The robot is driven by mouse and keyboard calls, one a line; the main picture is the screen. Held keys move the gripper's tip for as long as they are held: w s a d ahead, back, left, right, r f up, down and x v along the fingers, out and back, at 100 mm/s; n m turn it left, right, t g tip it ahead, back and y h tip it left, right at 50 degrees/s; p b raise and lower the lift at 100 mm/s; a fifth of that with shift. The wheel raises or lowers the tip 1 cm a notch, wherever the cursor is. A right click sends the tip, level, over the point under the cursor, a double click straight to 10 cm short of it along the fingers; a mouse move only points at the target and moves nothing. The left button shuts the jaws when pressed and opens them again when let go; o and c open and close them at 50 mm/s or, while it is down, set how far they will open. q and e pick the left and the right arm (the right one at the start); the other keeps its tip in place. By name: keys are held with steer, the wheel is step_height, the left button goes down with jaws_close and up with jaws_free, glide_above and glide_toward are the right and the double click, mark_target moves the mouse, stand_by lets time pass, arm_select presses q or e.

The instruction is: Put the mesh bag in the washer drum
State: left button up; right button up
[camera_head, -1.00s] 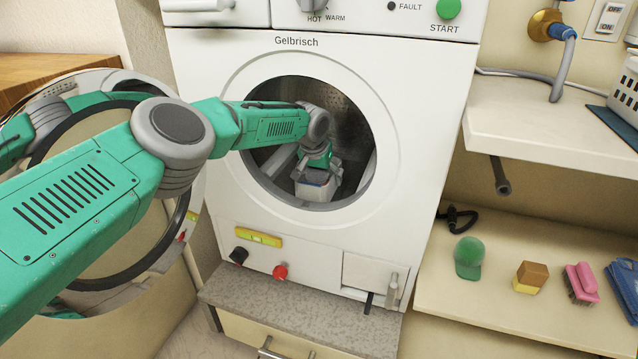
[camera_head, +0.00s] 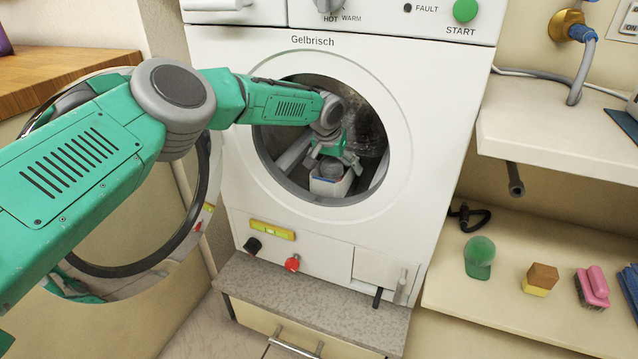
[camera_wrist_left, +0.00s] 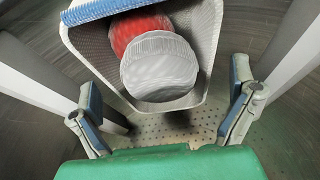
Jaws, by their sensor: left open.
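The mesh bag (camera_head: 328,186) is pale with a blue edge and sits in the lower part of the washer drum (camera_head: 368,130). In the left wrist view the mesh bag (camera_wrist_left: 207,42) holds a white item and a red item. My left gripper (camera_head: 334,160) reaches through the round opening and is just above the bag. In the wrist view my left gripper (camera_wrist_left: 166,100) is open, with its fingers spread apart and clear of the bag's walls. The washer (camera_head: 240,60) is white. My right gripper is not in view.
The washer door (camera_head: 207,185) stands open at the left, beside my left arm. The opening's rim (camera_head: 395,150) surrounds my forearm. Drum paddles (camera_wrist_left: 295,60) flank the gripper. A shelf (camera_head: 440,285) at the right holds a green cap, a block and a pink brush.

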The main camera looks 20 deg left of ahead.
mark_target(317, 200)
arm_select(q)
steer(key=s+p, duration=0.1)
steer(key=s, duration=0.2)
steer(key=s+p, duration=0.1)
steer(key=s, duration=0.3)
steer(key=s+p, duration=0.2)
steer(key=s, duration=0.1)
steer(key=shift+s+a, duration=0.25)
steer(key=shift+a, duration=0.1)
steer(key=shift+s+a+f, duration=0.1)
steer(key=shift+s, duration=0.6)
steer(key=s+d+f+g+h, duration=0.15)
steer(key=s+f, duration=0.45)
steer(key=s, duration=0.6)
steer(key=s+d+f+g+h, duration=0.1)
steer(key=s+d+f+g, duration=0.15)
steer(key=s+f, duration=0.7)
steer(key=s+a+r+y, duration=0.1)
steer(key=s+a, duration=0.3)
steer(key=s, duration=0.7)
steer(key=s+a+r+y, duration=0.2)
steer(key=s+a, duration=0.2)
steer(key=s, duration=0.7)
steer(key=shift+a, duration=0.4)
steer(key=shift+s+r, duration=0.1)
steer(key=shift+r, duration=0.05)
